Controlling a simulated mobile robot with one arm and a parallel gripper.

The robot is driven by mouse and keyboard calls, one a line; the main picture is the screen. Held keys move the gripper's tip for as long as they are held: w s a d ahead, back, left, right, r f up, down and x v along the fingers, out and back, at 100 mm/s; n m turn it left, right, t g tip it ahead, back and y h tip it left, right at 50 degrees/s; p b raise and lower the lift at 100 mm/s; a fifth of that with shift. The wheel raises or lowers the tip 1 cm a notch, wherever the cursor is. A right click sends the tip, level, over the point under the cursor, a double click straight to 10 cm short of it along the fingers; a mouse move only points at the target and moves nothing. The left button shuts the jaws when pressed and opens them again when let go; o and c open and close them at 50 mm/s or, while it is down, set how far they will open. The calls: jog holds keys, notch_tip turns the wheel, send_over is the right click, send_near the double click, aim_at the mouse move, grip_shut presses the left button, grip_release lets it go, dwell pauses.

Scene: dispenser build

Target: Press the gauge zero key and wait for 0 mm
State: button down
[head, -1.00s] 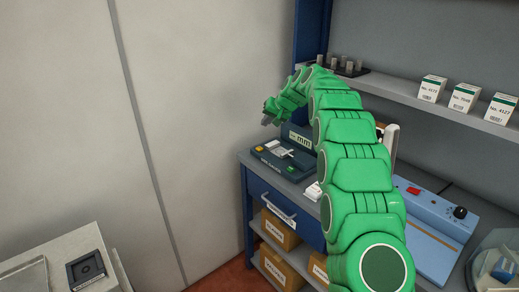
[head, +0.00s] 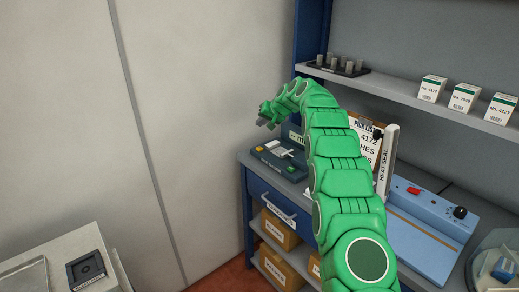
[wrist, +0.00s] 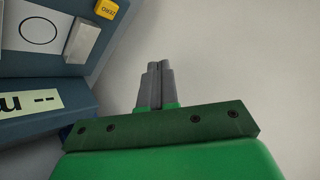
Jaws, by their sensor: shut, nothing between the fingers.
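The gauge (head: 272,165) is a dark blue-grey unit on the bench's left end, with a pale plate on top and a display (head: 296,137) at its back. Its yellow zero key (head: 259,149) is at the left; the wrist view shows this key (wrist: 106,10), marked ZERO, at the top edge. The display (wrist: 30,104) shows dashes and part of the unit lettering, upside down. My gripper (head: 264,122) is above the gauge's left back side, apart from the key. In the wrist view its fingers (wrist: 154,66) are together and empty, over pale wall.
A green key (head: 291,169) is at the gauge's front right. A blue heat sealer (head: 430,235) and a pick-list clipboard (head: 366,135) stand to the right. The shelf (head: 400,92) above holds boxes and a dark rack (head: 338,66). The wall is close on the left.

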aim_at(261, 148)
jog(key=shift+f, duration=4.35)
jog(key=shift+f, duration=0.1)
jog(key=shift+f, duration=0.35)
